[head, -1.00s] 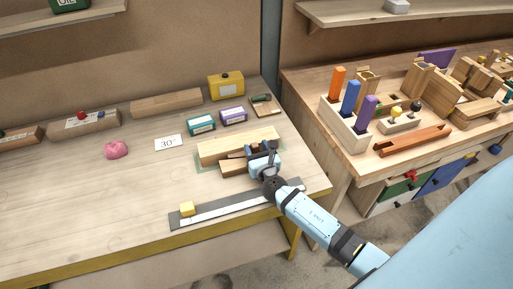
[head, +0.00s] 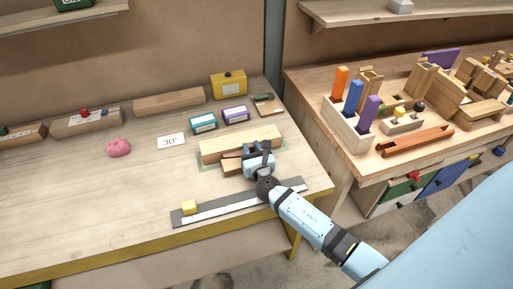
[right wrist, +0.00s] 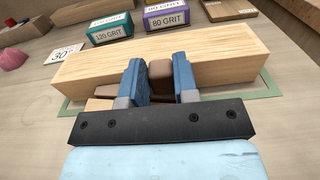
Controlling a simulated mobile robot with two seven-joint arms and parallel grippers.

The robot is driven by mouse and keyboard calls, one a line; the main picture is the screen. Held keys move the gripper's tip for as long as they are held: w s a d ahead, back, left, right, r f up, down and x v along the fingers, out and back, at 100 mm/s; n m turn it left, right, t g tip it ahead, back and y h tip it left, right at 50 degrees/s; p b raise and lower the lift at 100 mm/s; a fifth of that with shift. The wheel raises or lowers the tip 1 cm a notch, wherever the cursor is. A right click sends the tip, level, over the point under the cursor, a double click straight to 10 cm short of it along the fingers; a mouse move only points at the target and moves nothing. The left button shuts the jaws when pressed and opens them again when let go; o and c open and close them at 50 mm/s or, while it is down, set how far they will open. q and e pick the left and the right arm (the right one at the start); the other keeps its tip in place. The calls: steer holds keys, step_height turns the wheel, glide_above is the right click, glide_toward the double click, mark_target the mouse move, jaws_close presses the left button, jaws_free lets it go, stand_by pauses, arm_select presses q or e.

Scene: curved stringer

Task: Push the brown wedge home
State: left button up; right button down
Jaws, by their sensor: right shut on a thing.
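A long pale wooden block (head: 225,148) lies inside a green outline on the bench, and it also shows in the right wrist view (right wrist: 90,72). The brown wedge (right wrist: 160,80) is between the fingers of my right gripper (right wrist: 162,84), against the near side of the pale block. In the head view my right gripper (head: 259,152) is at the right part of the block and partly hides the wedge. A brown piece (head: 231,164) shows to the left of the fingers there. My right gripper is shut on the wedge. My left gripper is not in view.
Teal (head: 203,122) and purple (head: 236,114) grit boxes stand behind the block. A 30° card (head: 171,141) and pink lump (head: 118,148) lie left. The left bench is mostly clear.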

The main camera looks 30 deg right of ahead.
steer(key=c, duration=1.2)
jaws_free()
steer(key=shift+a, duration=0.2)
steer(key=o, duration=0.3)
steer(key=shift+w, duration=0.1)
steer(key=shift+s+a, duration=0.1)
steer(key=shift+s, duration=0.45)
steer(key=b+v, duration=0.1)
steer(key=v, duration=1.1)
steer(key=shift+s+a+b, duration=0.1)
steer(key=shift+s+b, duration=0.2)
steer(key=shift+s, duration=0.1)
